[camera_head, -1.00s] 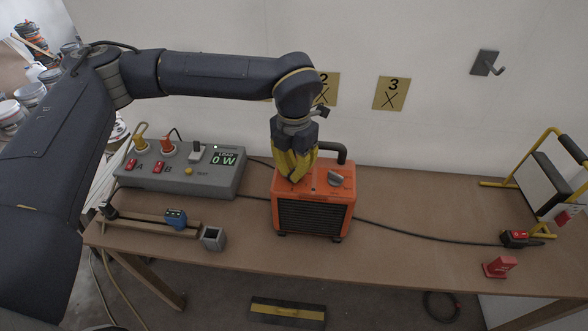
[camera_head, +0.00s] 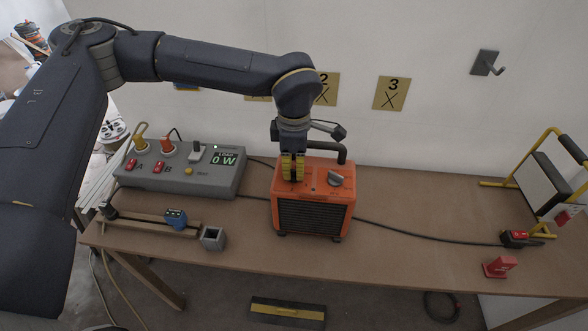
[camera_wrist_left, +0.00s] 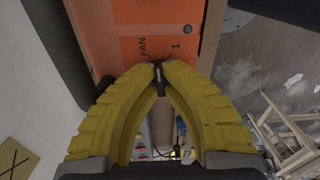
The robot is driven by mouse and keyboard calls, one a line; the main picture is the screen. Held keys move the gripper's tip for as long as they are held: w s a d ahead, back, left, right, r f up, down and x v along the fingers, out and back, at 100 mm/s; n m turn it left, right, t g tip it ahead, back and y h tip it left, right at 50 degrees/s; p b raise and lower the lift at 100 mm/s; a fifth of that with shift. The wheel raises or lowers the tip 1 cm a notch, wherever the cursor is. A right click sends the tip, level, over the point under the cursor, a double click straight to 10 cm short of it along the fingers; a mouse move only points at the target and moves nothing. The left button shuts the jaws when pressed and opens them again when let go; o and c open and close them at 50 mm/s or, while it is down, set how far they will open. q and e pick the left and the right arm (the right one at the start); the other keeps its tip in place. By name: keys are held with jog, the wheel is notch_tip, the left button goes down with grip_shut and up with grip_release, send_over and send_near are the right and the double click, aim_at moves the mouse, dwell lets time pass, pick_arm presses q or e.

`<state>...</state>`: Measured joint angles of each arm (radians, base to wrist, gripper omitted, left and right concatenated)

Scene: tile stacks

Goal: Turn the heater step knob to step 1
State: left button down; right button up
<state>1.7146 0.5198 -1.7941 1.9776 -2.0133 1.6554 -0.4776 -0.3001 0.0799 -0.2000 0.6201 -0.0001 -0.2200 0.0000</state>
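The orange heater (camera_head: 313,215) stands on the workbench with its dark grille facing the front. My left gripper (camera_head: 293,181) points down onto the left part of its top. In the left wrist view the yellow fingertips (camera_wrist_left: 158,70) close on a small dark part that looks like the step knob (camera_wrist_left: 159,82), mostly hidden by them. The labels FAN and 1 are on the orange heater top (camera_wrist_left: 160,14) just beyond the fingertips. A second, grey knob (camera_head: 336,179) sits uncovered on the right of the top. My right gripper is not in view.
A grey power box (camera_head: 180,178) with a display reading 0 W stands left of the heater. A dark pipe-like handle (camera_head: 341,150) rises behind the gripper. A cable runs right to a red-switched plug (camera_head: 519,236).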

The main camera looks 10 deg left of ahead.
aim_at(294, 170)
pick_arm(q)
jog(key=m, duration=0.6)
jog(key=shift+m, duration=0.3)
dwell(0.4)
jog(key=c, duration=1.5)
grip_release()
jog(key=shift+c, duration=0.2)
notch_tip(294, 170, up, 12)
